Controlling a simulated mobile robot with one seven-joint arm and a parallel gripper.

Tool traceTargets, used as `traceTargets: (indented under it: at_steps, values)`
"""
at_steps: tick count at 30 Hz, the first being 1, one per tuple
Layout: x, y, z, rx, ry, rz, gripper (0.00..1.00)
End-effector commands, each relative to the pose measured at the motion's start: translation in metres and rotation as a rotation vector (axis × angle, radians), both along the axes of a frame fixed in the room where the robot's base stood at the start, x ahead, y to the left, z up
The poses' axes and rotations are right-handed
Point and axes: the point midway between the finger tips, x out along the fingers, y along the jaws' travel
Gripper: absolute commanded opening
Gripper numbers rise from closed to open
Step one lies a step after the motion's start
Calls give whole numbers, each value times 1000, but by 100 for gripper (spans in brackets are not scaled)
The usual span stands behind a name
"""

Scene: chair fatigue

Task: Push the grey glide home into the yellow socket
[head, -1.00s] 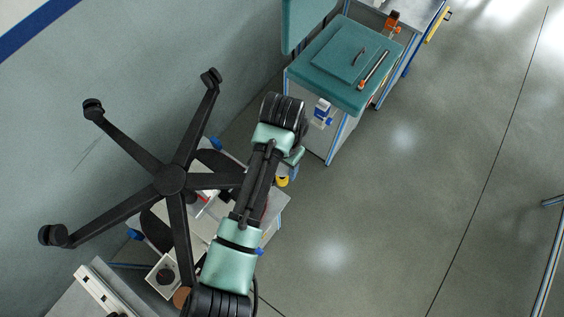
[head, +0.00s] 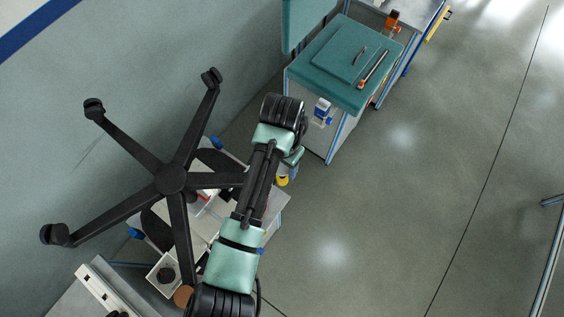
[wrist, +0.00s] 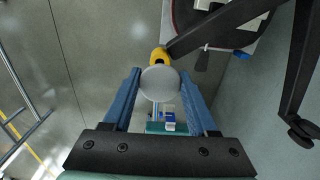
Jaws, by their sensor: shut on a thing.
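In the wrist view, the blue fingers of my gripper (wrist: 160,92) are shut on the grey glide (wrist: 160,84), a pale round disc seen face-on. The yellow socket (wrist: 158,56) is just beyond the glide, at the end of a black chair-base leg (wrist: 215,30). The glide covers part of the socket, and I cannot tell how far it sits in it. In the head view, the yellow socket (head: 282,181) shows beside my arm; the glide and fingertips are hidden there.
The five-legged black chair base (head: 172,180) stands over a cluttered bench (head: 275,205), with castors on other legs. A teal-topped cabinet (head: 340,65) stands beyond my arm. Open grey floor (head: 400,210) lies to the right.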

Motion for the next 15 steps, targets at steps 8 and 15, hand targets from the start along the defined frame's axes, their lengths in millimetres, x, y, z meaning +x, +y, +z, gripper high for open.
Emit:
traceTargets:
  at_steps: [8, 15]
  values:
    - [0, 0, -7, 0, 0, 1, 10]
    - [0, 0, -13, 0, 0, 0, 10]
